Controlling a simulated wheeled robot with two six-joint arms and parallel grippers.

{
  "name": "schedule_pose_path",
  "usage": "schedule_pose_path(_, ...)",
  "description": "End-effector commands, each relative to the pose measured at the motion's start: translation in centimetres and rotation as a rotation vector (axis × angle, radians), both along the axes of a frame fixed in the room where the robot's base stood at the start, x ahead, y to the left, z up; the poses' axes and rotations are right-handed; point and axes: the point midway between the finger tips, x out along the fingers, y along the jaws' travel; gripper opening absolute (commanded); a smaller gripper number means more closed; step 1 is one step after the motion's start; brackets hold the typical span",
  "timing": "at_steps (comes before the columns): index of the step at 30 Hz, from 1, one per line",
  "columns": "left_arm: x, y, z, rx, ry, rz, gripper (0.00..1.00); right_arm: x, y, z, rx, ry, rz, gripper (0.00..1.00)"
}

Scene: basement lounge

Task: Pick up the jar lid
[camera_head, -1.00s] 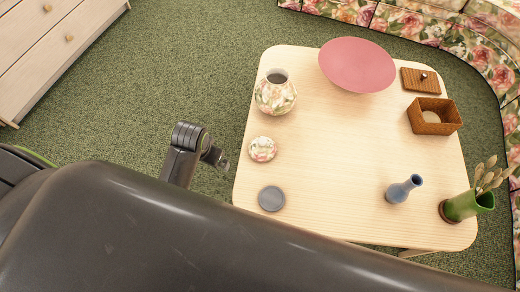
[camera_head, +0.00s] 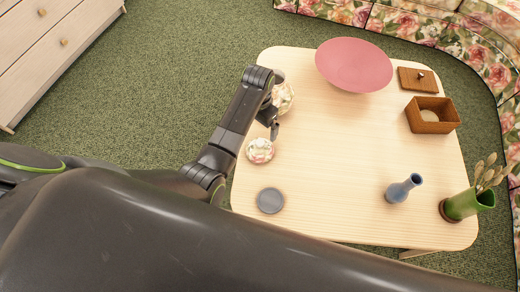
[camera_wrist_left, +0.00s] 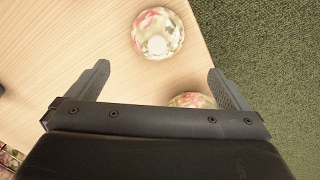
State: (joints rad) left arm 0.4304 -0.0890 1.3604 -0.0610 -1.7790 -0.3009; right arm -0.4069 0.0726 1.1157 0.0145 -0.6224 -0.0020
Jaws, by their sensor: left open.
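The jar lid (camera_head: 260,150) is a round floral piece in pink, white and green, lying near the left edge of the pale wooden table (camera_head: 335,180). In the left wrist view the lid (camera_wrist_left: 157,33) shows a pale knob, ahead of the fingers. The matching floral jar (camera_head: 284,98) stands farther back and is partly hidden by my left arm; part of it also shows in the left wrist view (camera_wrist_left: 190,100). My left gripper (camera_head: 275,130) is open and empty above the table, between jar and lid. My right gripper is not in view.
A grey disc (camera_head: 270,200) lies on the near side of the lid. A pink bowl (camera_head: 353,65), wooden box (camera_head: 432,115), its wooden lid (camera_head: 417,80), blue vase (camera_head: 403,189) and green vase (camera_head: 468,205) stand farther right. The table's middle is clear.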

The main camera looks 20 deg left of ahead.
Motion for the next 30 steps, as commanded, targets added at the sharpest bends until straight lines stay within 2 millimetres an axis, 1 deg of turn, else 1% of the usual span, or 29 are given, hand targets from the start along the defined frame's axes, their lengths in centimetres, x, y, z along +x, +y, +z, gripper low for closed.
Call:
schedule_pose_path(1,0.0,0.0,-1.0,0.001,0.002,0.000,1.00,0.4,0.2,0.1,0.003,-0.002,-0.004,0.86)
schedule_pose_path(3,0.0,0.0,-2.0,0.000,0.001,0.000,1.00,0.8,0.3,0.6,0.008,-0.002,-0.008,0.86)
schedule_pose_path(15,0.0,0.0,-7.1,0.000,-0.001,0.001,1.00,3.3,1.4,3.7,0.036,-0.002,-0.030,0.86)
schedule_pose_path(21,0.0,0.0,-8.6,-0.001,-0.002,0.001,1.00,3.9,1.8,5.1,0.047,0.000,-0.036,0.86)
schedule_pose_path(26,0.0,0.0,-9.0,-0.001,-0.002,0.001,1.00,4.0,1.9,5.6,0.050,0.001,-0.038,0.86)
schedule_pose_path(30,0.0,-0.1,-9.8,-0.001,-0.002,0.001,1.00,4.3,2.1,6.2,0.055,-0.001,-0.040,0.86)
